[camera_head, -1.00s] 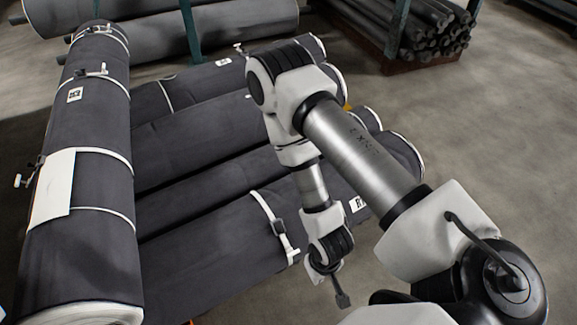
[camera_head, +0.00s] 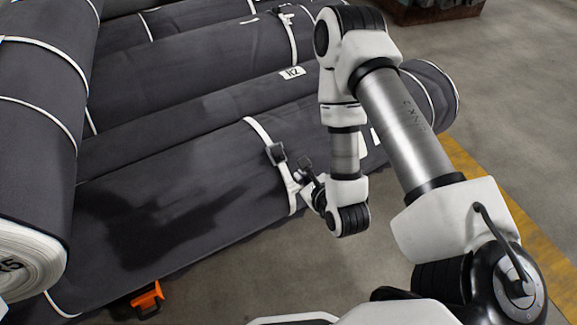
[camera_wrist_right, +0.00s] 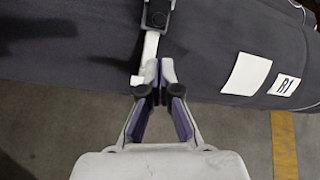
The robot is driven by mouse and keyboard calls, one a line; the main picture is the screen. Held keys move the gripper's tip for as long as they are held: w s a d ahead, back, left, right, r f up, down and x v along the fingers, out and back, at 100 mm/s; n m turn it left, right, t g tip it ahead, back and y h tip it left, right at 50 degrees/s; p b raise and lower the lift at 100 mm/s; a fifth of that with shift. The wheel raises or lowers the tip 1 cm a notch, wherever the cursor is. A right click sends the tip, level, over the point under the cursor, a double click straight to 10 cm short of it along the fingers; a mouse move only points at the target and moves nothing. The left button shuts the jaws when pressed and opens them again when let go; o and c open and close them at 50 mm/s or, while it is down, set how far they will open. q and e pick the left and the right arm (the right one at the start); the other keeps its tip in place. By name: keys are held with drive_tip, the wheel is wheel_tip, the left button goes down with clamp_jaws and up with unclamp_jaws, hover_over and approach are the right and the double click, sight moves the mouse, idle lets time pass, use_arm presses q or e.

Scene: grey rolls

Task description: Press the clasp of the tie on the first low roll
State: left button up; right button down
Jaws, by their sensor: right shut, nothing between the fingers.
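The nearest low grey roll (camera_head: 235,195) lies across the head view, with a white tie (camera_head: 258,130) around its right part. The tie's dark clasp (camera_head: 276,153) sits on the roll's side; in the right wrist view the clasp (camera_wrist_right: 157,14) is at the top, with the white strap running down from it. My right gripper (camera_head: 309,178) is beside the tie, just right of and below the clasp. In the right wrist view its fingertips (camera_wrist_right: 160,72) are together and empty, at the strap below the clasp, apart from the clasp. I cannot tell whether they touch the strap. My left gripper is out of view.
A big roll (camera_head: 35,110) lies across the others at the left. More low rolls (camera_head: 205,52) lie behind. An orange piece (camera_head: 148,298) is on the floor by the near roll. A label reading R1 (camera_wrist_right: 284,85) is on the roll. Bare floor lies at the right.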

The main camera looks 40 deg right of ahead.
sight(284, 161)
drive_tip(key=b+x, duration=0.4)
drive_tip(key=x, duration=0.5)
drive_tip(key=shift+w+f, duration=0.15)
drive_tip(key=shift+w+d, duration=0.1)
drive_tip(key=shift+w, duration=0.2)
